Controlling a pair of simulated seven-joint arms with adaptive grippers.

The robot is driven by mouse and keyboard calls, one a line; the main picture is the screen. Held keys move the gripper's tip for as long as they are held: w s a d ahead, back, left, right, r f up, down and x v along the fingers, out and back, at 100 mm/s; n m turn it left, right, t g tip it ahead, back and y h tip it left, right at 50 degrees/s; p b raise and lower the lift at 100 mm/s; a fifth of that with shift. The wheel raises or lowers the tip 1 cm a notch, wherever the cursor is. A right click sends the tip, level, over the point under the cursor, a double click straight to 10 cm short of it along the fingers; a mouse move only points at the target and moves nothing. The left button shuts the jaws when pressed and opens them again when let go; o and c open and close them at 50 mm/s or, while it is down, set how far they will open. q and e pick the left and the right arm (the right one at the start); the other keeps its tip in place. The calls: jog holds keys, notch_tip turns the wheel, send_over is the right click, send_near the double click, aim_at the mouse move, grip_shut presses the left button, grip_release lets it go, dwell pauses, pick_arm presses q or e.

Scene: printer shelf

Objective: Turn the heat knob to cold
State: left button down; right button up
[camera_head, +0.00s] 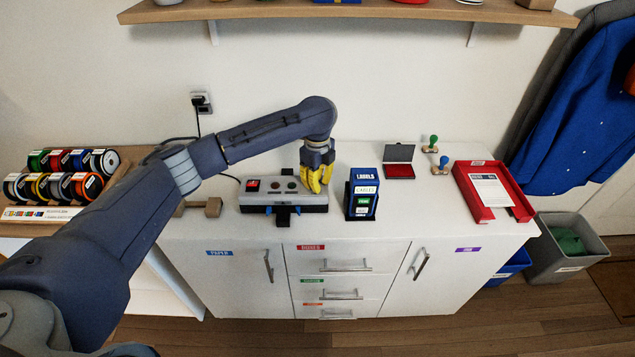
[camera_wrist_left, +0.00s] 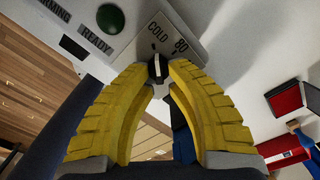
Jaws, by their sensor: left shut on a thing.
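The heat knob (camera_wrist_left: 155,67) is a small dark knob with a light pointer, seen in the left wrist view on a grey panel (camera_wrist_left: 135,40) marked COLD and 80. The panel is the top of a grey machine (camera_head: 262,197) on the white cabinet in the head view. My left gripper (camera_head: 317,184) has yellow fingers and reaches down over the machine's right end. In the left wrist view its fingertips (camera_wrist_left: 156,71) are closed on the knob from both sides. The fingers hide part of the knob, and I cannot tell its exact setting. My right gripper is not in view.
A blue labels box (camera_head: 361,193) stands close to the right of the machine. Further right are an ink pad (camera_head: 399,170), stamps (camera_head: 434,142) and a red tray (camera_head: 477,200). Spools (camera_head: 60,173) are racked at the left. A shelf (camera_head: 345,11) runs above.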

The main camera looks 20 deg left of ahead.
pick_arm(q)
jog(key=shift+w+n, duration=0.1)
jog(key=shift+n, duration=0.7)
jog(key=c, duration=1.4)
grip_release()
jog(key=shift+c, duration=0.2)
jog(key=shift+r, duration=0.1)
notch_tip(320, 180, up, 12)
